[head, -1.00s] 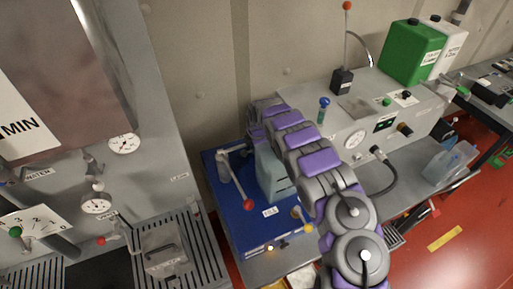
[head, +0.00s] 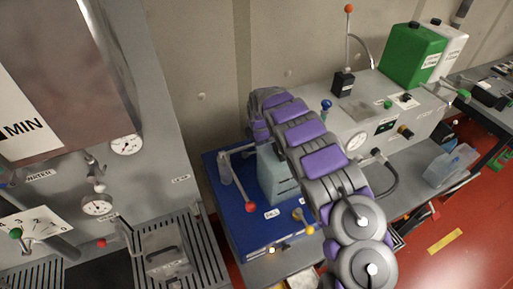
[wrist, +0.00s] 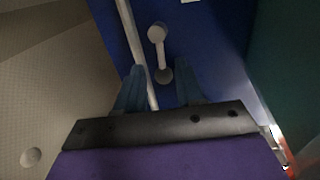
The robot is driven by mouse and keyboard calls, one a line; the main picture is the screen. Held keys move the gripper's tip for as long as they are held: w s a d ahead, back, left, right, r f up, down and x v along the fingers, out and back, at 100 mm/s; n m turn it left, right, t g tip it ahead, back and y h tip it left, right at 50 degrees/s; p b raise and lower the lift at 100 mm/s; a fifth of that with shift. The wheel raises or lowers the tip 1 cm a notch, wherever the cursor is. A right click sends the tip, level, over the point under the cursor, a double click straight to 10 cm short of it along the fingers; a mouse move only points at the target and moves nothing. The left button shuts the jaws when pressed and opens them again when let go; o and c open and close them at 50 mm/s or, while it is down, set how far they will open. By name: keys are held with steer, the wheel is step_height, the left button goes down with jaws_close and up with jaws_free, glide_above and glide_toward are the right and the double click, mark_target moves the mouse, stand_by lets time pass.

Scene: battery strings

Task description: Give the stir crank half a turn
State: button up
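In the wrist view, a small grey crank-like piece (wrist: 158,50) with two rounded ends stands over a blue surface; I take it as the stir crank but cannot be sure. A pale rod (wrist: 130,38) runs down beside it on the left. My gripper (wrist: 160,70) is open, its two bluish fingers apart on either side of the crank's lower end and the rod. Contact cannot be told. In the head view my arm hides the gripper and this crank, behind the pale blue-grey block (head: 274,178) on the blue unit (head: 238,226).
A lever with a red ball (head: 251,208) stands on the blue unit, left of the block. A yellow knob (head: 310,230) is at its right edge. A grey panel unit (head: 360,115) with a gauge is to the right. A grey machine (head: 150,100) stands left.

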step_height(320, 180, up, 11)
steer(key=s, duration=0.1)
steer(key=shift+s, duration=0.4)
steer(key=shift+f, duration=0.15)
